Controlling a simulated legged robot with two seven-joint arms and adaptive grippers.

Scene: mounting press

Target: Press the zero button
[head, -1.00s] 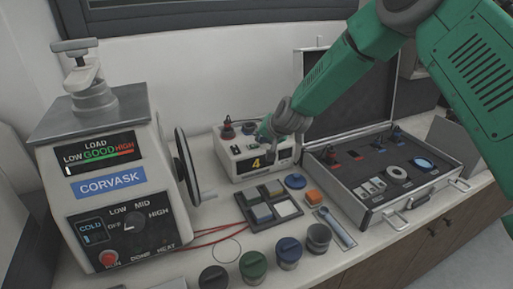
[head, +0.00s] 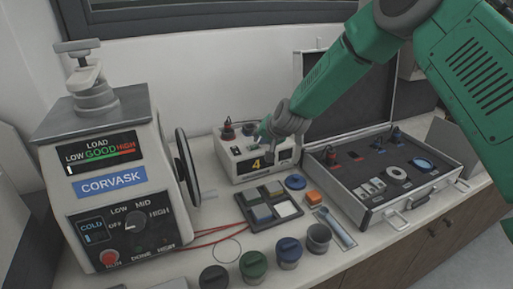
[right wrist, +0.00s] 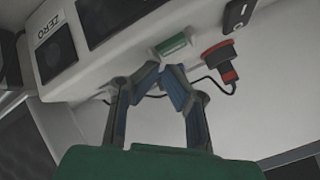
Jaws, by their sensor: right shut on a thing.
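The white box with the yellow "4" display (head: 257,164) stands at the back of the counter against the wall. My right gripper (head: 265,132) is at the top of this box and hides part of it. My left gripper is not in view.
The CORVASK press (head: 110,183) stands at the left. An open case (head: 375,214) with parts lies right of the box. A tray of coloured blocks (head: 250,221), several round pots and red wires lie in front. A red plug (right wrist: 217,52) is on the box.

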